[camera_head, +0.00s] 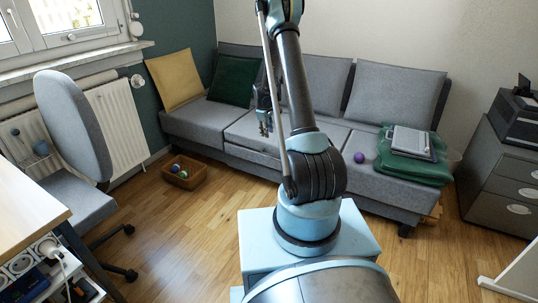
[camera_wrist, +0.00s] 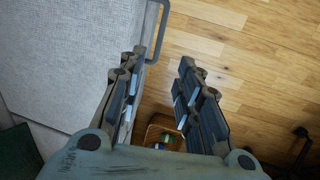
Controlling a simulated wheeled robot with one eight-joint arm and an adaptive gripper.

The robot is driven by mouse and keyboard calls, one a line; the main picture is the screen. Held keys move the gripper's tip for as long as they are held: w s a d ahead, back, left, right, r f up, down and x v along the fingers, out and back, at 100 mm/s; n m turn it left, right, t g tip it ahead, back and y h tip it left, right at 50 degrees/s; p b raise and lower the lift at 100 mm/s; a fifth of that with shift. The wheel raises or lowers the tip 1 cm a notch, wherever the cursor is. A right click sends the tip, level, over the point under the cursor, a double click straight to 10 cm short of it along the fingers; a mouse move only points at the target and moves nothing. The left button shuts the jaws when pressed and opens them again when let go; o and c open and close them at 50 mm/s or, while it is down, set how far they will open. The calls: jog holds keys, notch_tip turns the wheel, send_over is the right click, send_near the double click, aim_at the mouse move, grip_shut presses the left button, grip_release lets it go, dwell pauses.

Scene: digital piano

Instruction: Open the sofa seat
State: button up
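The grey sofa (camera_head: 375,190) stands along the back wall with its seat cushions (camera_head: 240,128) lying flat. My gripper (camera_head: 265,128) is at the left-middle part of the seat, partly beside my own arm. In the wrist view, my gripper (camera_wrist: 160,62) is open and empty, with floor showing between its fingers. The light grey seat surface (camera_wrist: 65,60) lies left of the fingers. A thin grey loop handle (camera_wrist: 164,25) sticks out from the seat's edge, just beyond the fingertips; I cannot tell whether the left finger touches it.
A brown basket with balls (camera_head: 184,174) stands on the floor before the sofa's left end. A green folded item (camera_head: 410,168), a grey device (camera_head: 412,143) and a purple ball (camera_head: 359,157) lie on the right seat. An office chair (camera_head: 75,150) stands left. Middle floor is clear.

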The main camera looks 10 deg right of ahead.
send_near(269, 151)
jog(key=s+f, duration=0.1)
jog(key=f, duration=0.1)
jog(key=s+f, duration=0.1)
jog(key=f, duration=0.1)
jog(key=s+f, duration=0.2)
jog(key=shift+d+f, duration=0.2)
dwell(0.3)
grip_shut()
